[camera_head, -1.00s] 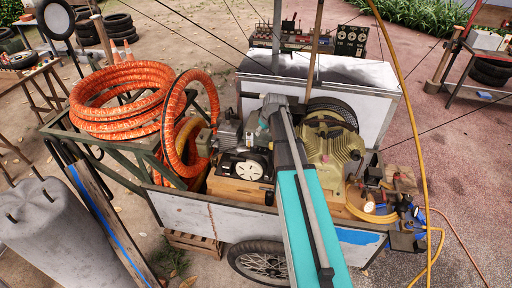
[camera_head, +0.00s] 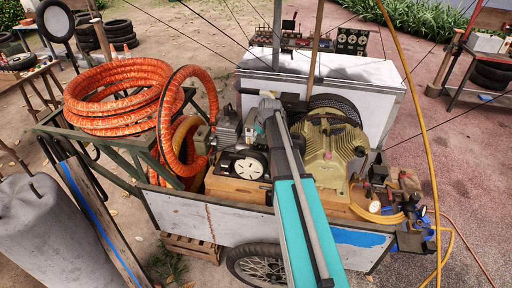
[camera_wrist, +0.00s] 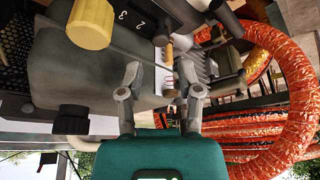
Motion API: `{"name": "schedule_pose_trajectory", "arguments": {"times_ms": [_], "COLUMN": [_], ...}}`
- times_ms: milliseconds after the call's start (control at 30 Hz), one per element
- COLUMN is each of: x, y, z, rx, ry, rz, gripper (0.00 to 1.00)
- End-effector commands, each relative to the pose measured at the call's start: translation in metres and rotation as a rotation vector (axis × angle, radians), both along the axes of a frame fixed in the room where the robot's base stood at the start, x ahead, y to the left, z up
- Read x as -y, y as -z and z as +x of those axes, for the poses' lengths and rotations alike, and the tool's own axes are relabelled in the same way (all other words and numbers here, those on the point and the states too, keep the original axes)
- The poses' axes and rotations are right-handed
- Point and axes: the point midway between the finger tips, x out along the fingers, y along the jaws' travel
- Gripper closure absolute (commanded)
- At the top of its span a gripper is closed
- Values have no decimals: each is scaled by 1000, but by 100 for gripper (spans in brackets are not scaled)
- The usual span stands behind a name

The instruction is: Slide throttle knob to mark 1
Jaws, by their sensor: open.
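A mark 1 cannot be made out. I cannot tell for certain whether this yellow knob is the throttle knob. My gripper (camera_wrist: 160,84) has its two grey fingers spread, with the knob outside them, up and to the left. A small tan rod end (camera_wrist: 169,50) shows beyond the gap between the fingers. In the head view, my arm hides the gripper's fingertips and the scale.
A black knob (camera_wrist: 72,119) sits at the lower left in the wrist view. A white box (camera_head: 320,92) stands behind.

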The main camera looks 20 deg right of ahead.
Motion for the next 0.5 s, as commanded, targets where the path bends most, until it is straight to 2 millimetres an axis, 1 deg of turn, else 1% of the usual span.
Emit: {"name": "schedule_pose_trajectory", "arguments": {"times_ms": [33,500], "x": [0,-3], "y": [8,43], "z": [2,17], "rx": [0,0], "ry": [0,-1], "rz": [0,0], "gripper": [54,54]}}
